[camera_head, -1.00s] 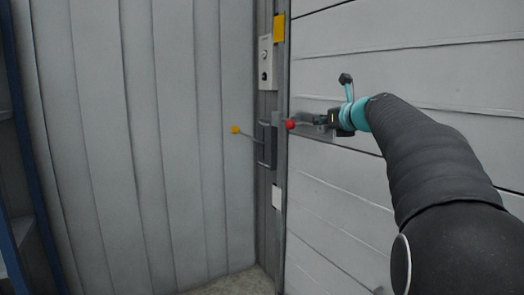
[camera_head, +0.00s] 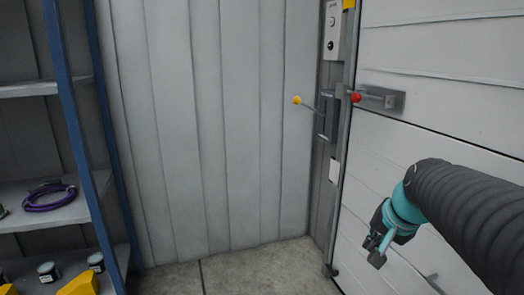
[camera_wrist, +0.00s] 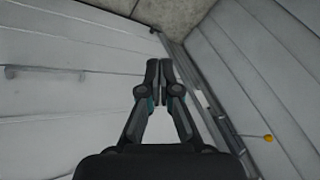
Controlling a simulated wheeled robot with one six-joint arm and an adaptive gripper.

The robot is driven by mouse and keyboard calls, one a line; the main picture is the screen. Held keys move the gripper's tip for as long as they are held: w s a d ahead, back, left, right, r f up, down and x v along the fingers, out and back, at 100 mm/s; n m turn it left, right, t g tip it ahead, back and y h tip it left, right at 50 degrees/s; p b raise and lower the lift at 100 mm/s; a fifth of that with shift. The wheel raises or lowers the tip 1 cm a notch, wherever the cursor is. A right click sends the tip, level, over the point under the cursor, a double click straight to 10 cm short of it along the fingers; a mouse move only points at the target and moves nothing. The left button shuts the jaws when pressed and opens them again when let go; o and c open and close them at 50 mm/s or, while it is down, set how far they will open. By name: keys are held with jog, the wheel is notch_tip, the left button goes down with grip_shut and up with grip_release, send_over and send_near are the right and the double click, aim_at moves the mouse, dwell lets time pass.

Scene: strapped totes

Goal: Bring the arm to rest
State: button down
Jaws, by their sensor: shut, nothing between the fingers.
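My arm reaches in from the right of the head view, in a black ribbed sleeve with a teal wrist. My gripper (camera_head: 374,252) hangs low in front of the white panelled door (camera_head: 433,60), pointing down and left. In the wrist view my gripper (camera_wrist: 159,66) has its two fingertips together, with nothing between them. It is apart from the red-knobbed bolt (camera_head: 380,97) on the door. Whether it touches the door cannot be told.
A lever with a yellow knob (camera_head: 297,100) sticks out left from a dark box (camera_head: 327,115) by the door frame. A blue-post shelf (camera_head: 75,120) at left holds a purple cable coil (camera_head: 48,197) and jars. The floor (camera_head: 240,272) between is clear.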

jog(key=s+a+f+n, duration=0.1)
jog(key=s+a+n, duration=0.2)
jog(key=s, duration=0.5)
jog(key=s+a+f+n+h+p, duration=0.1)
jog(key=s+a+n, duration=0.3)
jog(key=s, duration=0.4)
jog(key=shift+s+a+f+p, duration=0.2)
jog(key=shift+a+f+p, duration=0.15)
jog(key=shift+f, duration=0.4)
